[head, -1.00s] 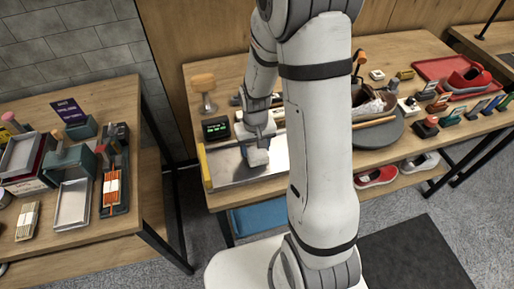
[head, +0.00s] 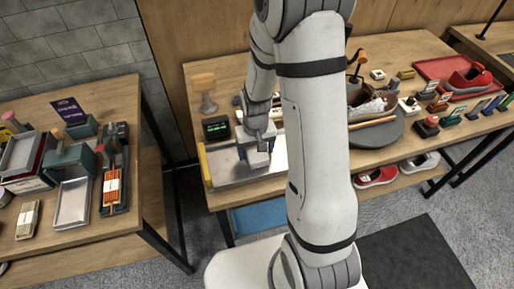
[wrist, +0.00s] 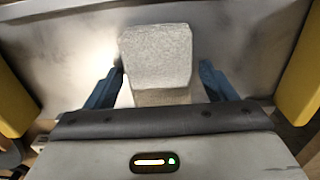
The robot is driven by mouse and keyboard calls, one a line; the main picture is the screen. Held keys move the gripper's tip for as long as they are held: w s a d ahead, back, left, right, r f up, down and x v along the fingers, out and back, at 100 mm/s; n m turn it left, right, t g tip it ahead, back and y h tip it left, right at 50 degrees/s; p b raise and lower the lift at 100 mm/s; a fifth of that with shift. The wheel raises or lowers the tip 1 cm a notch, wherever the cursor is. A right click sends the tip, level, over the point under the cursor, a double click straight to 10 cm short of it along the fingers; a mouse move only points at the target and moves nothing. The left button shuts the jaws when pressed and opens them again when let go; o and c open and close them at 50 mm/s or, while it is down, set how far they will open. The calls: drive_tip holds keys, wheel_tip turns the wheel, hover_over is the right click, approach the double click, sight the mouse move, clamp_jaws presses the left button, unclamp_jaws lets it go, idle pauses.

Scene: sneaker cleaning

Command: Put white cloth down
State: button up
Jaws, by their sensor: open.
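The white cloth (wrist: 156,55) is a pale, block-like folded piece in the wrist view. It lies on a shiny metal tray (wrist: 62,45) with yellow ends. My gripper (wrist: 162,70) is open, with one blue finger on each side of the cloth and a gap beside each. In the head view the cloth (head: 258,159) shows below my gripper (head: 256,148), on the left part of the tray (head: 225,174). The cloth's far side is hidden in the head view, and my arm covers the tray's right end.
A small dark display (head: 216,128) and a wooden-topped stand (head: 205,88) are behind the tray. A round grey mat (head: 385,132) holding a shoe is to the right. A red tray (head: 455,75) is farther right. A separate table stands at the left.

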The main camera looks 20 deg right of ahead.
wheel_tip(320, 180, up, 11)
drive_tip(key=s+r+t, duration=0.3)
drive_tip(key=s+r, duration=1)
drive_tip(key=s, duration=0.1)
drive_tip(key=shift+s+d, duration=0.2)
drive_tip(key=shift+d, duration=0.05)
drive_tip(key=shift+c, duration=0.5)
